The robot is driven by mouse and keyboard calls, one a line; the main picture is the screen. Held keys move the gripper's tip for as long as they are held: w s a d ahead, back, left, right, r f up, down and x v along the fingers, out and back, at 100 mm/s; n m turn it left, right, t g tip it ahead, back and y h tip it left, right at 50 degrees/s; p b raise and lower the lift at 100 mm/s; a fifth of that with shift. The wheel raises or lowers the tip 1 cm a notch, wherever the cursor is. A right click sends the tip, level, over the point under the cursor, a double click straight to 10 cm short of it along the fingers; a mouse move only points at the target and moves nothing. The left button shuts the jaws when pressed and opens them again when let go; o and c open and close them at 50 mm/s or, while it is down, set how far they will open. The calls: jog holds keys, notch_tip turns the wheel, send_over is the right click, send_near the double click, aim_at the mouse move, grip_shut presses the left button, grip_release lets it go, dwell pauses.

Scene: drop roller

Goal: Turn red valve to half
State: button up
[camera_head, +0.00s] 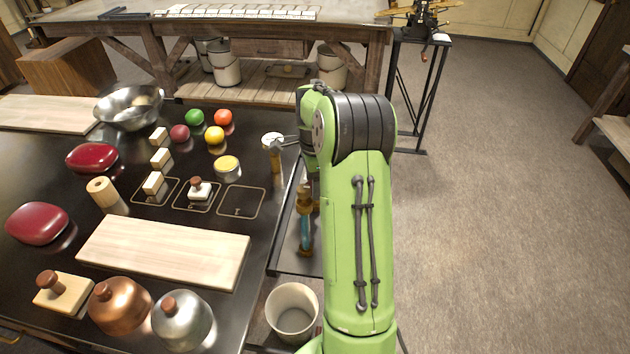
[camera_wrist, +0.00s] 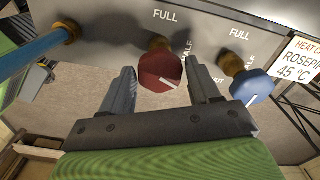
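The red valve (camera_wrist: 161,70) is a faceted knob on a brass stem, on a grey panel in the wrist view. FULL is printed above it and a partly hidden HALF to its right. A white line shows on the knob's lower right; which label it points to I cannot tell. My gripper (camera_wrist: 160,76) is open, with one finger to each side of the red knob. A gap shows on both sides, and I see no clear contact. In the head view my arm hides the gripper and the red valve.
A blue valve (camera_wrist: 250,84) sits close to the right finger, beside a heat sign (camera_wrist: 298,62). A blue pipe (camera_wrist: 35,52) with a brass end runs at the left. In the head view, a cluttered dark table (camera_head: 258,180) stands left; the floor (camera_head: 480,200) right is clear.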

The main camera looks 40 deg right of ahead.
jog(key=c, duration=0.7)
jog(key=n+p, duration=0.1)
jog(key=n, duration=0.1)
jog(key=shift+r+n, duration=0.15)
jog(key=shift+n, duration=0.15)
jog(key=shift+n+p, duration=0.3)
jog(key=shift+n, duration=0.7)
jog(key=o, duration=1)
jog(key=shift+o, duration=0.2)
notch_tip(320, 180, up, 16)
jog(key=p, duration=0.3)
jog(key=shift+f+p, duration=0.2)
jog(key=shift+p, duration=0.1)
